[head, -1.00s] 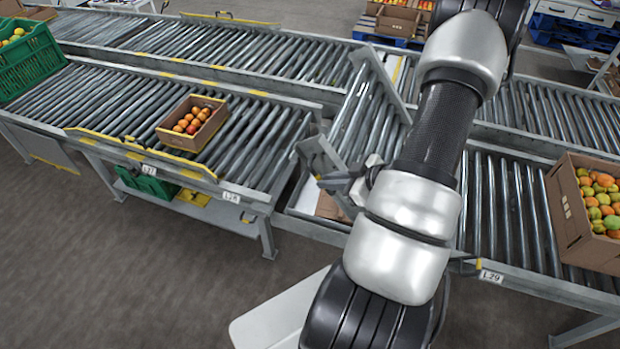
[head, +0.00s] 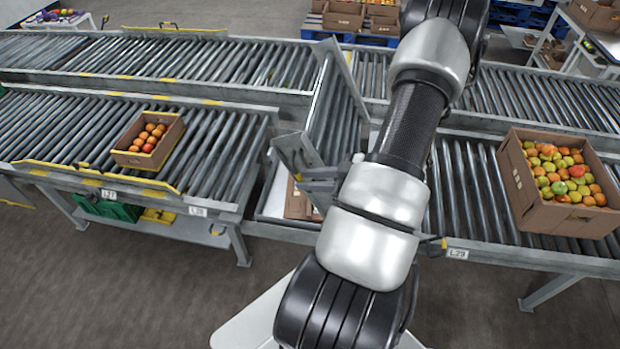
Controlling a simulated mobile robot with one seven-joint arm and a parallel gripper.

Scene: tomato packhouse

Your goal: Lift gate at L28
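The gate at L28 (head: 335,112) is a hinged section of rollers between the L28 and L29 conveyor ends. It stands tilted up steeply, with its side rail rising above the far conveyor line. Its near end plate (head: 297,153) leans beside the end of the L28 conveyor. The L28 label (head: 197,211) is on the near rail to the left.
A gap with cardboard (head: 297,200) low inside lies below the gate. A small box of tomatoes (head: 130,160) sits on the left conveyor. A larger full carton (head: 555,215) sits on the right conveyor, past the L29 label (head: 457,254). Bare floor lies in front.

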